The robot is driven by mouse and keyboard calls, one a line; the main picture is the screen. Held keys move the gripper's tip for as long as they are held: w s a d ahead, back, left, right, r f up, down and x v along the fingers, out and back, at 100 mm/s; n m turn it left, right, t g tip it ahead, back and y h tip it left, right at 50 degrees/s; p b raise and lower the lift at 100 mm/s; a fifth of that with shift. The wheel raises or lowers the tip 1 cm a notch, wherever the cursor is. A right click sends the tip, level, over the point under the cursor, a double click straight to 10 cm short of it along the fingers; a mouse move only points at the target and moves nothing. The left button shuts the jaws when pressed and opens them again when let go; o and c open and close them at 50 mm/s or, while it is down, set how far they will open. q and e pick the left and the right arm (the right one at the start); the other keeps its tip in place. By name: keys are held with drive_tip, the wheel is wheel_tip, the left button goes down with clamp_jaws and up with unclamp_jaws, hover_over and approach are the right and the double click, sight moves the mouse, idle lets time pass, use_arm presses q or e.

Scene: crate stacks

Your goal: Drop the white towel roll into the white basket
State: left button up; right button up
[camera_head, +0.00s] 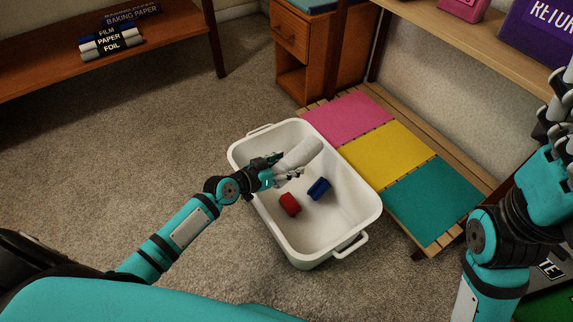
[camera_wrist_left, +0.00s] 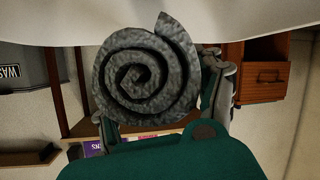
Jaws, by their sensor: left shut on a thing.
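The white towel roll (camera_head: 300,152) is in my left gripper (camera_head: 283,170), which is shut on it and holds it over the white basket (camera_head: 345,232). The roll is tilted, its far end pointing up and to the right. The left wrist view shows its spiral end (camera_wrist_left: 146,75), grey in shadow, close to the camera, with gripper fingers (camera_wrist_left: 222,88) beside it. The basket stands on the carpet with a red item (camera_head: 290,204) and a blue item (camera_head: 318,188) inside. My right gripper (camera_head: 556,108) is at the right edge, partly cut off; its opening is unclear.
A low slatted bench with pink (camera_head: 348,117), yellow (camera_head: 387,153) and teal (camera_head: 432,200) mats stands right of the basket. A wooden cabinet (camera_head: 291,38) is behind. A shelf (camera_head: 60,55) with boxed rolls is at the far left. Carpet left of the basket is clear.

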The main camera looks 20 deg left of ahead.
use_arm(q)
drive_tip(key=o, duration=1.3)
drive_tip(key=shift+o, duration=0.2)
drive_tip(key=shift+s, duration=0.15)
drive_tip(key=shift+s+a+r, duration=0.1)
drive_tip(key=shift+s+a, duration=0.15)
drive_tip(key=v, duration=1.1)
drive_tip(key=shift+d+r, duration=0.1)
